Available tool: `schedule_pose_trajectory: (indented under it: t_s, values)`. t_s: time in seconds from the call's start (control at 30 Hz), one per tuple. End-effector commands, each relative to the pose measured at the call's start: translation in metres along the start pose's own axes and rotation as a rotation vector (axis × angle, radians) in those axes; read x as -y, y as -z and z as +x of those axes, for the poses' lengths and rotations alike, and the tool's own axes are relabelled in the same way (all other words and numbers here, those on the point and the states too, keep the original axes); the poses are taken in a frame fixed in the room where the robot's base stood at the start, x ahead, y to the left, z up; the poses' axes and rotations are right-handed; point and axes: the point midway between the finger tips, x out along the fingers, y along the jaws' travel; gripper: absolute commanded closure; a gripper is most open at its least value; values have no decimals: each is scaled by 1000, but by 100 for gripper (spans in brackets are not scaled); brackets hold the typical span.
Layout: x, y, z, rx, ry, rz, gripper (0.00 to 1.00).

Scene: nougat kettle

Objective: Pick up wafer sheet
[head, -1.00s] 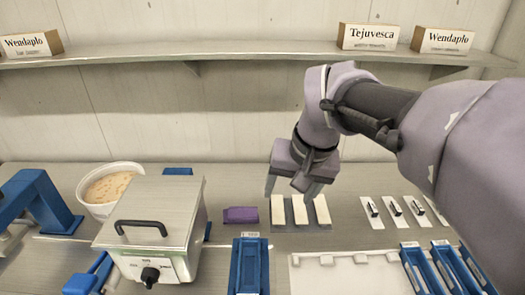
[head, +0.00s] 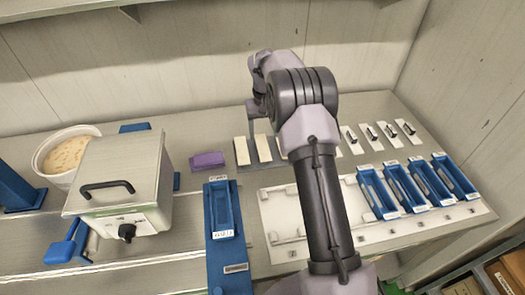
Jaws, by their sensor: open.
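Several cream wafer sheets lie in a row on a grey base at the middle back of the counter. The left wafer sheet (head: 241,151) and the middle wafer sheet (head: 263,149) show clearly. A third wafer sheet (head: 282,150) is partly hidden by my arm. My gripper (head: 257,126) is open and points down just above and behind the left and middle sheets. My wrist hides much of it. I see nothing held, and I cannot tell its exact height.
A purple block (head: 207,160) lies left of the sheets. A metal kettle (head: 119,180) and a bowl of nougat mix (head: 65,151) stand further left. A blue mould (head: 222,214) is in front. Blue trays (head: 411,187) and small white cards (head: 369,138) lie right.

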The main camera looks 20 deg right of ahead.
Motion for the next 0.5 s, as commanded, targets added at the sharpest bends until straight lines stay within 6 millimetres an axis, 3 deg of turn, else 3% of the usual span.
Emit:
schedule_pose_trajectory:
  t_s: [0.23,0.4,0.5]
  values:
    - [0,-1,28,0,0,0,35]
    - [1,-3,63,0,0,0,35]
    - [1,-3,69,-1,1,1,35]
